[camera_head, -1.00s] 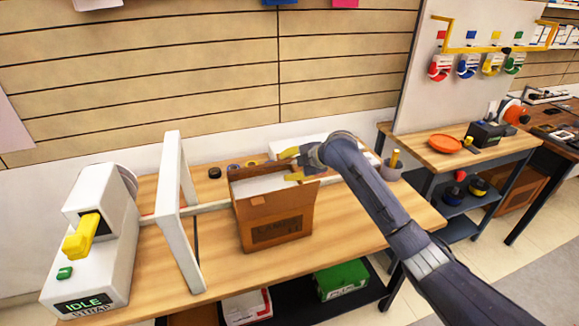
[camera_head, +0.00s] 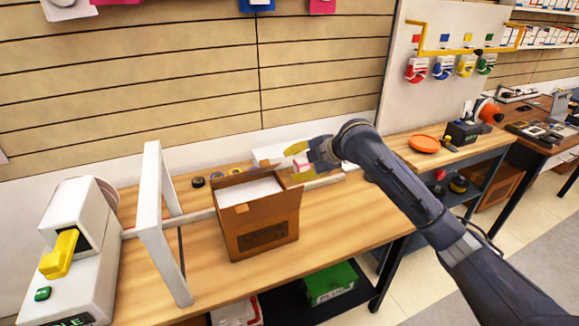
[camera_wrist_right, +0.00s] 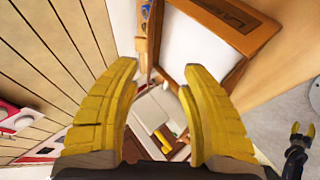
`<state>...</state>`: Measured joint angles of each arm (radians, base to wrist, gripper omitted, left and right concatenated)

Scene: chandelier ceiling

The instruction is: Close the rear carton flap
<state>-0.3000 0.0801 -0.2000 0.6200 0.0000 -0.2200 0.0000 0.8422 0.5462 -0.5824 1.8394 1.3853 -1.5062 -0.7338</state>
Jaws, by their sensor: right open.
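The brown carton (camera_head: 262,230) stands upright on the wooden bench, its top open and a white filling (camera_head: 250,190) showing inside. Its rear edge (camera_head: 240,178) shows as a thin brown strip; I cannot tell the rear flap's exact angle. My right gripper (camera_head: 296,168) is open and empty, above and behind the carton's right rear corner, apart from it. In the right wrist view its yellow fingers are spread wide, with the carton (camera_wrist_right: 250,32) beyond at the upper right. My left gripper (camera_wrist_right: 300,130) shows small at that view's right edge, its fingers seemingly apart.
A white frame (camera_head: 152,215) and a white machine with a yellow handle (camera_head: 60,255) stand left of the carton. The slatted wall (camera_head: 190,80) rises behind.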

